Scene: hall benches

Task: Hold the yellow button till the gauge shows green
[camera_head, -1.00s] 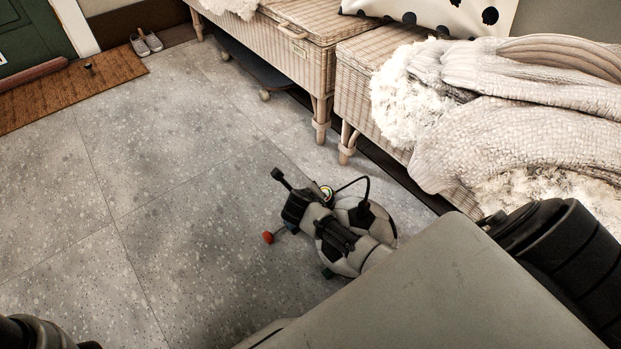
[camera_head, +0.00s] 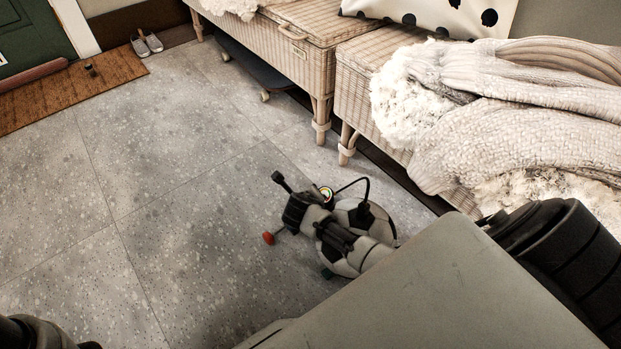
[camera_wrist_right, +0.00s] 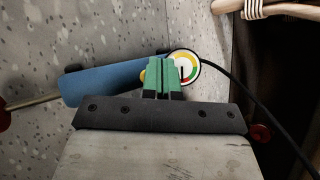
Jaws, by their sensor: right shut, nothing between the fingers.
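In the right wrist view a small blue pump (camera_wrist_right: 105,84) lies on the floor, with a metal rod at its left. A sliver of the yellow button (camera_wrist_right: 143,76) shows beside the green fingertips of my right gripper (camera_wrist_right: 166,72). The fingers are shut and empty, with their tips over the button and hiding most of it; contact cannot be made out. The round gauge (camera_wrist_right: 187,62) is just right of the tips, with red, yellow and green bands; its needle reading is unclear. In the head view the gauge (camera_head: 326,193) is small and my arm covers the button.
A black-and-white football (camera_head: 348,262) is partly hidden under my right arm. A black hose (camera_head: 366,182) arches beside the gauge. Wicker benches (camera_head: 327,80) with a blanket (camera_head: 530,120) stand behind. A doormat (camera_head: 110,75) and shoes (camera_head: 147,43) are far left. Floor at left is clear.

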